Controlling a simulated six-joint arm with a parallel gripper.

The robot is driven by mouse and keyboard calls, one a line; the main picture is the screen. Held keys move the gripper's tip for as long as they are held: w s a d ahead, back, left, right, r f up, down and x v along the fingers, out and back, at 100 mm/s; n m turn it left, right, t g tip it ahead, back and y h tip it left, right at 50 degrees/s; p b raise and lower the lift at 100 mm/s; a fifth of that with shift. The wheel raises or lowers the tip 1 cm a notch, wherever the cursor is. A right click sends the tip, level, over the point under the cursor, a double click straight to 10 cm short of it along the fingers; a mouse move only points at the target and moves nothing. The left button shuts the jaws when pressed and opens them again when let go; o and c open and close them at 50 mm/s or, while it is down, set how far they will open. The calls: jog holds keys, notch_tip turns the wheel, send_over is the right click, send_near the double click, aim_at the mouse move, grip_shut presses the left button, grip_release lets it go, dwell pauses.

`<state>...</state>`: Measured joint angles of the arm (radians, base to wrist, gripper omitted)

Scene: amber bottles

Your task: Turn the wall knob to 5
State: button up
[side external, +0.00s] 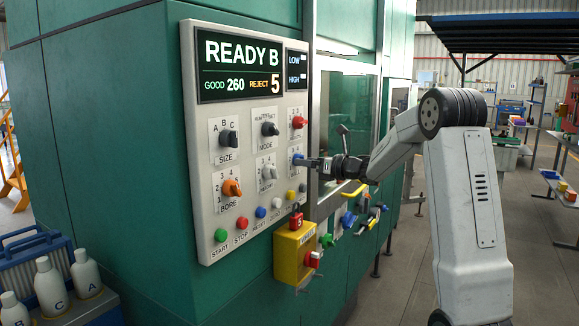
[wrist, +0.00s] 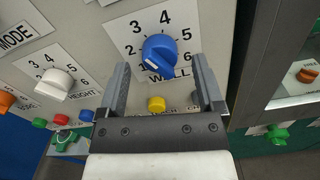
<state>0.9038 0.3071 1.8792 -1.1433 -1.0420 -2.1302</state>
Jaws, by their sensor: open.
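The wall knob is blue (wrist: 158,48), on a white label marked WALL with numbers around it, from 1 at lower left to 6 at right. Its white pointer mark is at the lower left, towards 1. In the side external view the blue knob (side external: 298,159) is at the panel's right edge, partly hidden by my gripper (side external: 313,162). In the wrist view my gripper (wrist: 160,70) is open, with one finger on each side of the knob's lower part.
The white HEIGHT knob (wrist: 57,84) is left of the wall knob. A yellow button (wrist: 156,103) is below it, between my fingers. The red knob (side external: 299,122) is above it. A yellow box (side external: 293,256) with a red knob juts out below the panel.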

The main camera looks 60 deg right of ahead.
jog(key=shift+w, duration=0.65)
grip_shut()
jog(key=shift+m, duration=0.3)
